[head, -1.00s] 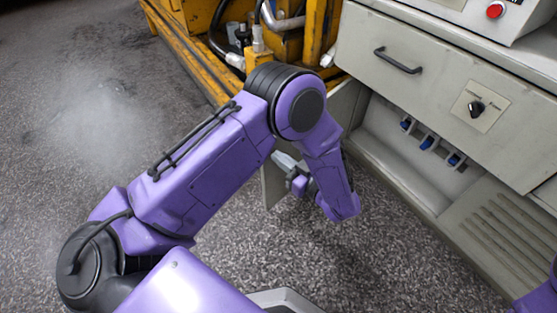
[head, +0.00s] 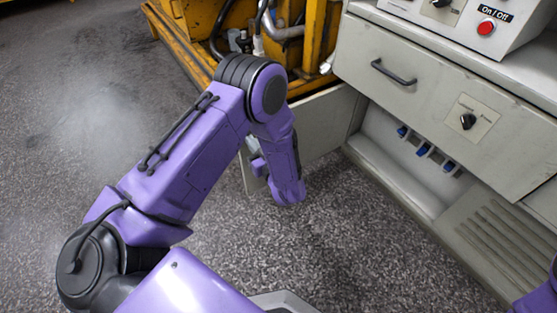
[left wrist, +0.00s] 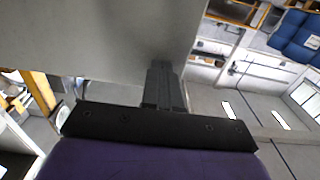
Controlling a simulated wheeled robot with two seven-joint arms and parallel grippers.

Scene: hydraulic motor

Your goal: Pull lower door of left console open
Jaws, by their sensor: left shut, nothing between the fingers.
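The left console (head: 390,130) is a grey cabinet at the right of the head view. Its lower door (head: 322,122) is a flat grey panel, swung well out from the front, with the low compartment (head: 390,165) showing. My left gripper (head: 257,166) is at the door's free end, largely hidden behind my purple forearm. In the left wrist view the fingers (left wrist: 163,82) are shut and empty beside the grey door panel (left wrist: 90,40). Whether they touch the panel I cannot tell. My right gripper is out of view; only a bit of that arm shows.
A drawer handle (head: 393,72), a black knob (head: 467,121) and a red button (head: 486,28) are on the console. Blue connectors (head: 424,149) sit inside the compartment. A yellow machine frame (head: 185,55) stands behind the door. The speckled floor (head: 350,250) in front is clear.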

